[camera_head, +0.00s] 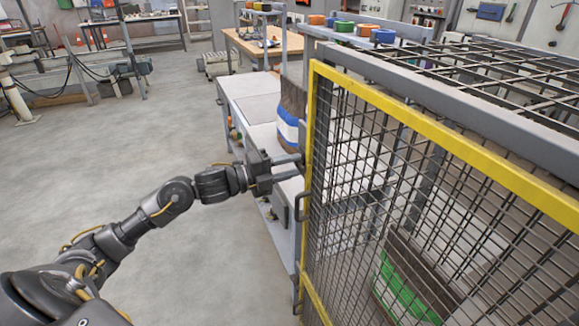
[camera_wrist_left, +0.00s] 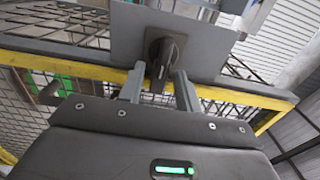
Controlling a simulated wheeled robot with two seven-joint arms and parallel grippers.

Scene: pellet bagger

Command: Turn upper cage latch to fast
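The upper cage latch shows in the left wrist view as a black turn knob (camera_wrist_left: 162,50) on a grey plate (camera_wrist_left: 205,42). Its handle points roughly up and down in that picture. My left gripper (camera_wrist_left: 160,72) has its two fingers apart, one on each side of the knob's lower part. A gap seems to show on both sides, though I cannot tell if either finger touches. In the head view my left gripper (camera_head: 297,166) reaches the cage's left corner post, and the latch is not clearly visible there. My right gripper is in neither view.
The yellow-framed mesh cage door (camera_head: 440,145) fills the right side, with a dark pull handle (camera_head: 299,207) below the gripper. Inside lies a brown and green bag (camera_head: 405,285). A bench (camera_head: 250,100) with a blue-and-white bag (camera_head: 290,128) stands behind.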

